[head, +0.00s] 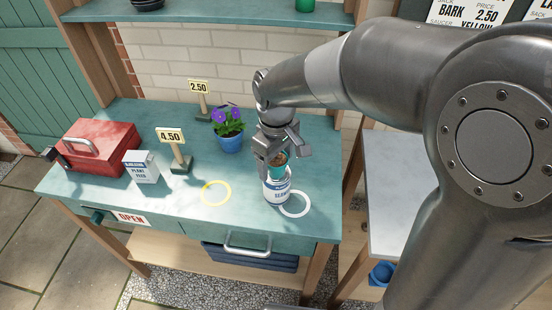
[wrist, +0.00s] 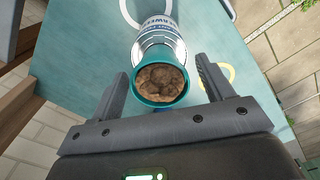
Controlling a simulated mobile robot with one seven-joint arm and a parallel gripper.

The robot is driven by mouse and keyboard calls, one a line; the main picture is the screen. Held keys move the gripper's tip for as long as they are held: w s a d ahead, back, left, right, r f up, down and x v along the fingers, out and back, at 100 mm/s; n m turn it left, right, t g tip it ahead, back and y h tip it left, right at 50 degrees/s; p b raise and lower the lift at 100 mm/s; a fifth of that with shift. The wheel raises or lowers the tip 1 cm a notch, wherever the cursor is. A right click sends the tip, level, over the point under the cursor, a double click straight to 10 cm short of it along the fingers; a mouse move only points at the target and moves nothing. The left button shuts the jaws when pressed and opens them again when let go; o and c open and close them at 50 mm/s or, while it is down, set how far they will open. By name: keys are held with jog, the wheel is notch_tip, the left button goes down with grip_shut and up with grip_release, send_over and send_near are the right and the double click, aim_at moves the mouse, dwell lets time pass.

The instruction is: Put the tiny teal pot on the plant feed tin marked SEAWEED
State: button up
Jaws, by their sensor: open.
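A white ring (head: 294,204) lies right of the tin and a yellow ring (head: 216,193) left of it. A blue pot with purple flowers (head: 230,140) stands behind. A feed box (head: 141,167), price signs (head: 175,150) and a red toolbox (head: 100,146) are further left.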

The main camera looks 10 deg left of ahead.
notch_tip(320, 180, up, 12)
jog(key=shift+r, duration=0.15)
dwell(0.4)
jog(key=s+d+m+t, duration=0.2)
jog(key=s+d+m, duration=0.2)
jog(key=d, duration=0.3)
jog(key=s+d+m+t, duration=0.1)
jog(key=s+d+m, duration=0.2)
jog(key=d, duration=0.4)
jog(key=s+d+f+m+t, duration=0.1)
jog(key=s+d+m, duration=0.3)
jog(key=d, duration=0.4)
jog(key=shift+s+m+t, duration=0.3)
jog(key=shift+s+t, duration=0.25)
jog(key=shift+t, duration=0.25)
